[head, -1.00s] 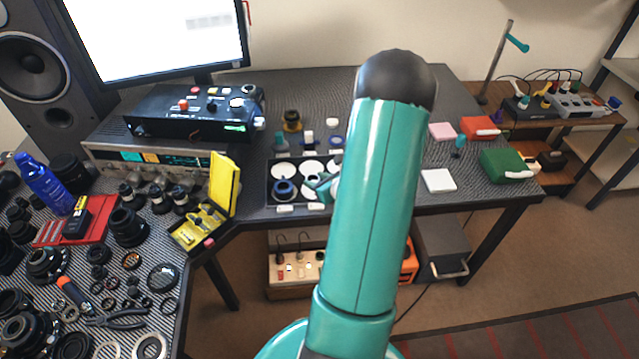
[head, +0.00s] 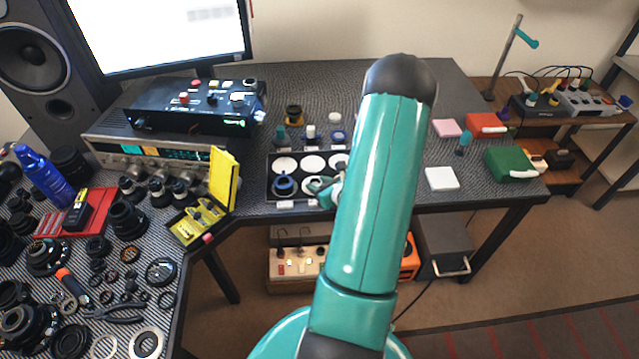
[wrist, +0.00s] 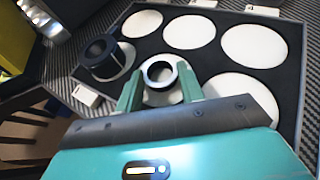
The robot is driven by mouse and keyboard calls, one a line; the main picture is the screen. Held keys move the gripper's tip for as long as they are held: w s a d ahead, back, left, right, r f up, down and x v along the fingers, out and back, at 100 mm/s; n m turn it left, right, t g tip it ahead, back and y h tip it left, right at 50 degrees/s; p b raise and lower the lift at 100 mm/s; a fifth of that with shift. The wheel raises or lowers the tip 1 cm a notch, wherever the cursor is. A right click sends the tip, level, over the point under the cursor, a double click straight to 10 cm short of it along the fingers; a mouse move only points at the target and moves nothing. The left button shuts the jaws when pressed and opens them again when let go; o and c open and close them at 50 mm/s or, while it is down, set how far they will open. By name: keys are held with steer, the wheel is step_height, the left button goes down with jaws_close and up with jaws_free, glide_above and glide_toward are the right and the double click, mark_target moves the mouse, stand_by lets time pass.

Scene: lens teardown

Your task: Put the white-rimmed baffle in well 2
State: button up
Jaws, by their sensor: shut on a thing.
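In the wrist view my gripper (wrist: 158,86) is shut on a small ring, the white-rimmed baffle (wrist: 147,76), dark with a pale edge. It is held over the front middle well of the black parts tray (wrist: 205,101). I cannot tell whether it touches the well floor. The tray has two rows of wells with white round floors. In the head view my gripper (head: 321,188) is at the front of the tray (head: 269,173), and my arm hides its right side. The well numbers are too small to read surely.
A dark blue ringed cylinder (wrist: 104,57) stands in the front left well, close to my gripper. Several small parts, including a yellow-and-black one (head: 293,114), stand behind the tray. A yellow open case (head: 224,180) is to the left. A white block (head: 441,179) lies to the right.

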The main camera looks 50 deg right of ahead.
steer(key=o, duration=0.9)
steer(key=shift+f, duration=0.15)
steer(key=shift+o, duration=0.2)
